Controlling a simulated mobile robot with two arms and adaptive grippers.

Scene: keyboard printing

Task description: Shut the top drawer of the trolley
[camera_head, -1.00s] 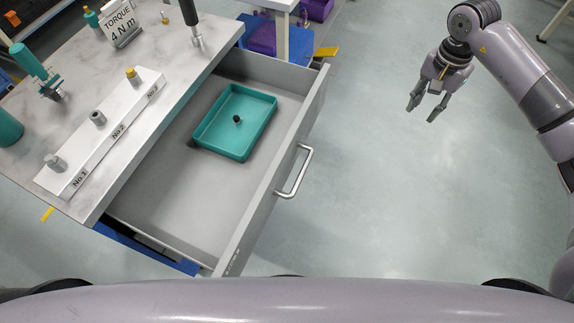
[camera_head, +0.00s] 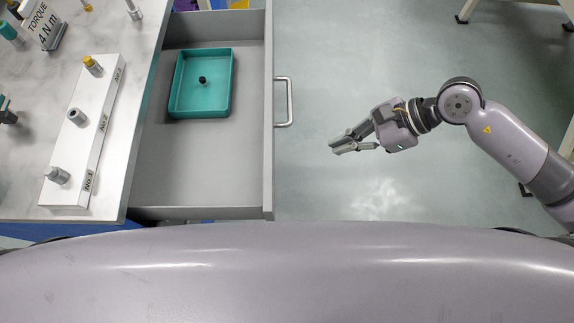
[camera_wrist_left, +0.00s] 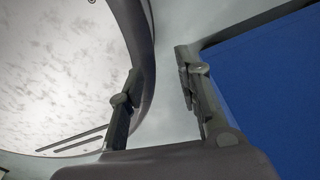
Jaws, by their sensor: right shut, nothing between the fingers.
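The top drawer (camera_head: 208,185) of the trolley is grey and stands pulled out to the right of the worktop (camera_head: 22,180) in the head view. Its metal bar handle (camera_head: 288,102) is on the drawer's right-hand front panel. My right gripper (camera_head: 338,146) is shut and empty, to the right of the handle and a little lower in the picture, apart from it. Its fingers point left toward the drawer front. My left gripper (camera_wrist_left: 158,62) shows only in the left wrist view, its fingers spread with nothing between them.
A teal tray (camera_head: 223,105) with a small dark part (camera_head: 203,80) lies in the drawer. A white block (camera_head: 83,150) with several fittings and a torque sign (camera_head: 41,22) stand on the worktop. A blue surface (camera_wrist_left: 270,85) shows beside my left gripper.

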